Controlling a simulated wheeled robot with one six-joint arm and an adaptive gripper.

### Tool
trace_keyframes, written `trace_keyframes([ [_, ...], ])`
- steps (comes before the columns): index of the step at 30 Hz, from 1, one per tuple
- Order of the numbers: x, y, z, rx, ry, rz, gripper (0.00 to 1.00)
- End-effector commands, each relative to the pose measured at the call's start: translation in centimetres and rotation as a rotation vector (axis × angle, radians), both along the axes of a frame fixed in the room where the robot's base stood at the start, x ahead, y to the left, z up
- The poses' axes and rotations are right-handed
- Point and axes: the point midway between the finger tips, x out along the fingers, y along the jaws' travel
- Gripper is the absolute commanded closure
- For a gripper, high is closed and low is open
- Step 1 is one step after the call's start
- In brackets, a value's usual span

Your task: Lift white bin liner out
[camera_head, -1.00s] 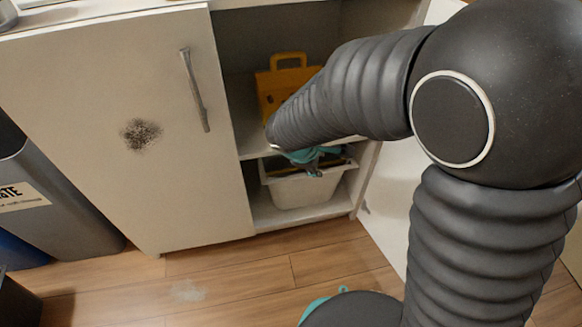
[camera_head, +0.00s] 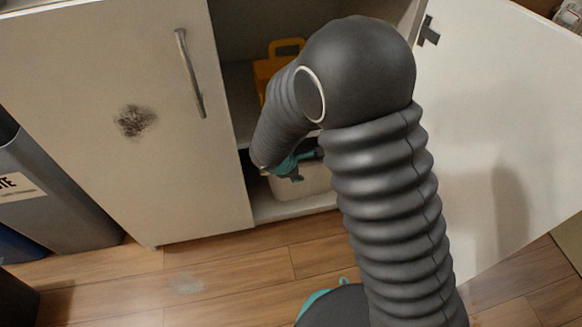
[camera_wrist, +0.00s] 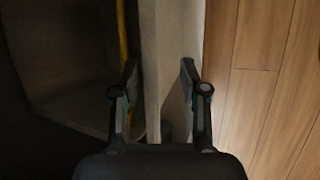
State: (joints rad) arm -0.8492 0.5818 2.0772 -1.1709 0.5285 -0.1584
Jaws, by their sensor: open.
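The white bin (camera_head: 308,184) sits in the lower compartment of the open cabinet. My arm hides much of its top and right side, so I cannot see its liner clearly. My gripper (camera_head: 296,176) is in front of the bin's upper part in the head view, pointing down. In the wrist view my gripper (camera_wrist: 160,70) is open, its two fingers apart with nothing held between them. A pale upright band shows beyond and between the fingers; I cannot tell whether it is the bin or a cabinet edge.
A yellow caddy (camera_head: 270,68) stands on the shelf above the bin. The left cabinet door (camera_head: 100,170) is shut; the right door (camera_head: 490,130) stands open beside my arm. A grey waste bin (camera_head: 60,190) stands at left.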

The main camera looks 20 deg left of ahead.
Motion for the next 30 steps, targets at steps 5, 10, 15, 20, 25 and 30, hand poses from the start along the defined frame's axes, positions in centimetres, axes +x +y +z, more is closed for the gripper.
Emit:
trace_keyframes([
  [5,1.4,-0.5,-2.7,-0.002,0.001,-0.003,0.56],
  [10,2.4,-0.7,-4.2,-0.001,0.001,-0.003,0.56],
  [15,2.8,-0.8,-4.7,0.000,-0.001,-0.001,0.56],
  [20,2.8,-0.8,-4.8,0.000,-0.001,-0.001,0.56],
  [25,2.8,-0.8,-4.8,0.000,-0.001,-0.001,0.68],
  [30,2.8,-0.8,-4.8,0.000,-0.001,-0.001,1.00],
])
